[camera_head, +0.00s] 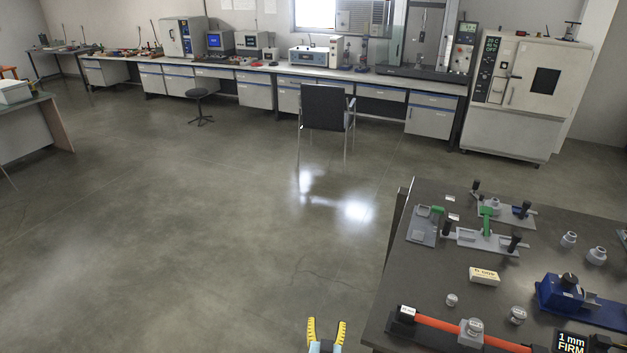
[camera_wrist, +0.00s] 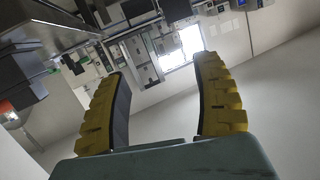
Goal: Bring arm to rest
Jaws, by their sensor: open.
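My gripper (camera_head: 326,331) shows at the bottom edge of the head view, with its two yellow fingers apart and nothing between them. It is left of the dark table (camera_head: 445,255), over open floor. The wrist view shows the same gripper (camera_wrist: 163,95) with its ribbed yellow fingers spread and empty. Beyond the fingers are the bright window and the lab benches, tilted in the picture. The rest of my arm is out of the head view.
The table on the right holds an orange cable sample (camera_head: 435,323), a blue clamp device (camera_head: 567,293), grey fixtures (camera_head: 482,239) and small weights. A chair (camera_head: 326,108) and a stool (camera_head: 199,95) stand before the back bench.

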